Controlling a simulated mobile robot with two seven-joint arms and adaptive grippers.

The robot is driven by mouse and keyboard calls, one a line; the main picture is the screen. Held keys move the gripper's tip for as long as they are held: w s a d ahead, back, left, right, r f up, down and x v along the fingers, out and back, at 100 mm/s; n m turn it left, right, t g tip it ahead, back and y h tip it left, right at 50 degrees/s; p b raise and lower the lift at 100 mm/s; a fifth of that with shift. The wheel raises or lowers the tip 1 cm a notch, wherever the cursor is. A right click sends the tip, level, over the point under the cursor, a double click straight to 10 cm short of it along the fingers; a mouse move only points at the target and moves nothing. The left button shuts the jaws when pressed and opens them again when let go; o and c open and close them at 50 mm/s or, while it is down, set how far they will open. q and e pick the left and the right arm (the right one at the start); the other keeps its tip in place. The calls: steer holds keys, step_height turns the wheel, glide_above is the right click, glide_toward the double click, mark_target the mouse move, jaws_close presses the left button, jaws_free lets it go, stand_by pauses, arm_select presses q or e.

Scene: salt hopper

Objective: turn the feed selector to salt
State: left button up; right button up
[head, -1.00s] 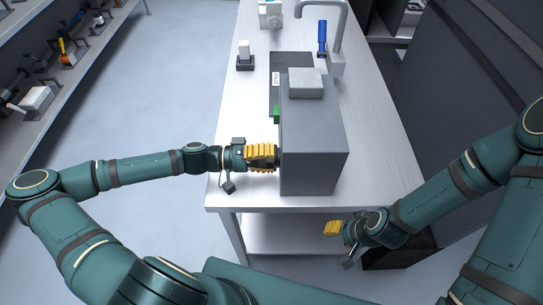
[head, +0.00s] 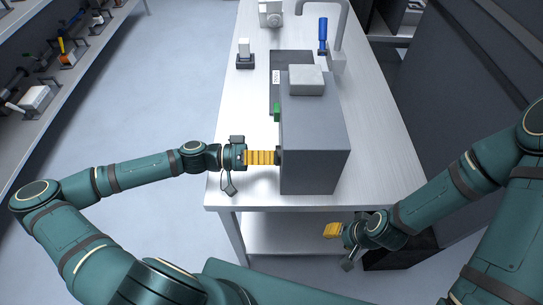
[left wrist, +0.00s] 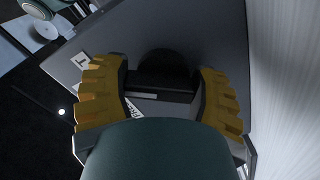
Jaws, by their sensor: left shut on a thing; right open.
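The grey hopper machine (head: 315,140) stands on the metal bench. My left gripper (head: 276,157) reaches its left side face from the left, with yellow fingers. In the left wrist view the dark feed selector knob (left wrist: 168,70) sits between the two fingers, and the gripper is shut on it. White labels with partly hidden letters lie around the knob, one reading "T" (left wrist: 83,60). Which setting the knob points to cannot be told. My right gripper (head: 335,231) is open and empty, low in front of the bench's right part.
A pale block (head: 306,79) sits on the machine, and a green part (head: 277,112) is on its left side. A small dark-based device (head: 245,60), a blue-handled item (head: 322,36) and a tap (head: 338,45) stand further back. The bench (head: 375,165) is clear at right.

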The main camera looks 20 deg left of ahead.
arm_select(q)
steer(key=o, duration=1.2)
steer(key=v, duration=1.2)
